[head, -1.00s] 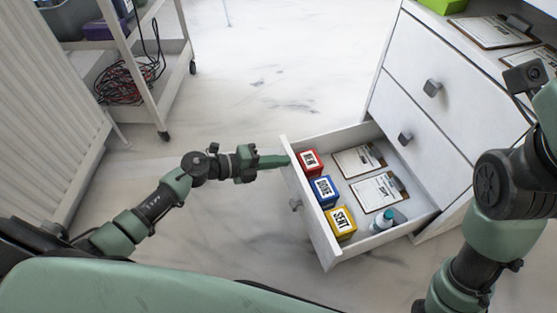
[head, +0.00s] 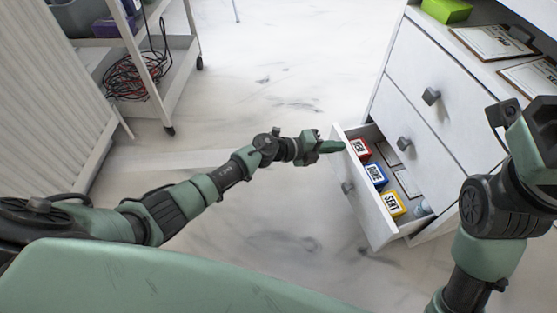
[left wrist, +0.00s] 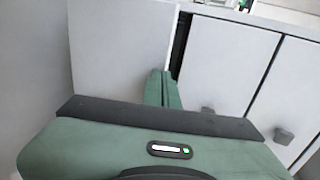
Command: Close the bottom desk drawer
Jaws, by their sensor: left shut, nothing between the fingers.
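The bottom drawer (head: 362,203) of the white desk is partly open, its front standing out from the body. Its dark knob (head: 347,188) shows on the front. Inside are red (head: 359,150), blue (head: 376,177) and yellow (head: 393,205) labelled boxes and clipboards, partly hidden by the front. My left gripper (head: 330,147) is shut and empty, its fingertips at the far upper corner of the drawer front, seemingly touching it. In the left wrist view the shut fingers (left wrist: 161,88) lie against or just before a pale panel (left wrist: 118,50). My right gripper is out of view; only its arm shows.
Two upper drawers (head: 443,85) are shut, with dark knobs. The desk top holds clipboards (head: 490,42) and a green box (head: 446,10). A white cart (head: 160,85) with coiled cables stands at the back left. The floor between is clear.

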